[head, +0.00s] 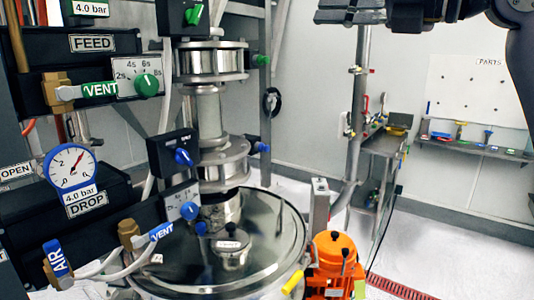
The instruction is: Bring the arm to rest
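My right gripper (325,11) is at the top edge of the head view, with its dark arm coming in from the right. Its grey finger parts point left and are partly cut off by the frame, so I cannot tell whether it is open or shut. I see nothing hanging from it. It appears in front of the pale wall, high above the sifter lid (255,240). My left gripper is not in view.
The sifter column (209,110) stands left of centre, with FEED (92,43) and DROP panels, a pressure gauge (71,168) and blue and green valve knobs. An orange motor (335,262) sits beside the lid. A bench (385,142) and parts shelf (480,149) are behind.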

